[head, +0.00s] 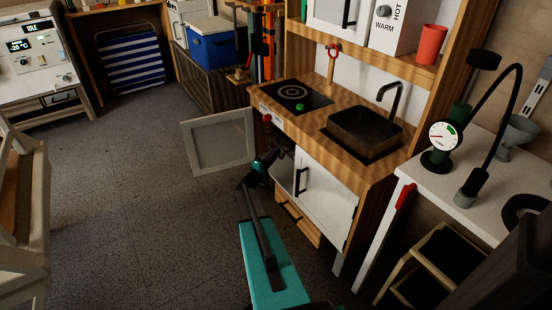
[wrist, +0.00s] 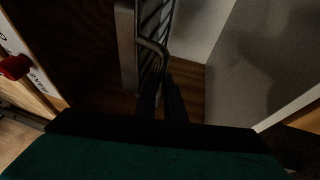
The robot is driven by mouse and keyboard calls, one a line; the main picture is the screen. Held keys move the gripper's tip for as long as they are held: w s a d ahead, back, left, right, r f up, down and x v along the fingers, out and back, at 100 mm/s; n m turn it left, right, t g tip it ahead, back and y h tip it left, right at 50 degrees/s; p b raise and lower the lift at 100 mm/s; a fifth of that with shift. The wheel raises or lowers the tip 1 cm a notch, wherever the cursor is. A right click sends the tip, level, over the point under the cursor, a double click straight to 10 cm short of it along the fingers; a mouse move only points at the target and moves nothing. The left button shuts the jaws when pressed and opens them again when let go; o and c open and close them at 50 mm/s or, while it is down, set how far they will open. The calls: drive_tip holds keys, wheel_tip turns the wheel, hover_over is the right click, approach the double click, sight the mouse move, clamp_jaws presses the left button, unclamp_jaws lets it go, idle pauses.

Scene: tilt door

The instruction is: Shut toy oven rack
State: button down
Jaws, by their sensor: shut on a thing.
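The toy oven's pale framed door (head: 222,142) stands open, swung out to the left of the wooden play kitchen in the head view. The oven rack (wrist: 153,22), with dark wires, shows at the top middle of the wrist view inside the oven. My gripper (wrist: 165,88) is shut on the rack's bent wire front.
A white cupboard door (head: 322,190) with a black handle is right of the oven opening. A red knob (head: 267,118) sits above it, also in the wrist view (wrist: 15,67). A counter with a sink (head: 364,130) is overhead. Grey floor (head: 130,180) at the left is clear.

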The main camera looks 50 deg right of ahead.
drive_tip(key=shift+w+r, duration=0.1)
drive_tip(key=shift+w, duration=0.2)
drive_tip(key=c, duration=2.3)
unclamp_jaws()
drive_tip(key=shift+o, duration=0.9)
drive_tip(key=shift+a, duration=0.25)
drive_tip(key=shift+s, duration=0.1)
drive_tip(key=a+f+p, duration=0.2)
drive_tip(key=a, duration=1.1)
drive_tip(key=shift+s+a+f, duration=0.25)
drive_tip(key=shift+s+f, duration=0.05)
drive_tip(key=shift+w+p, duration=0.1)
drive_tip(key=shift+p, duration=0.2)
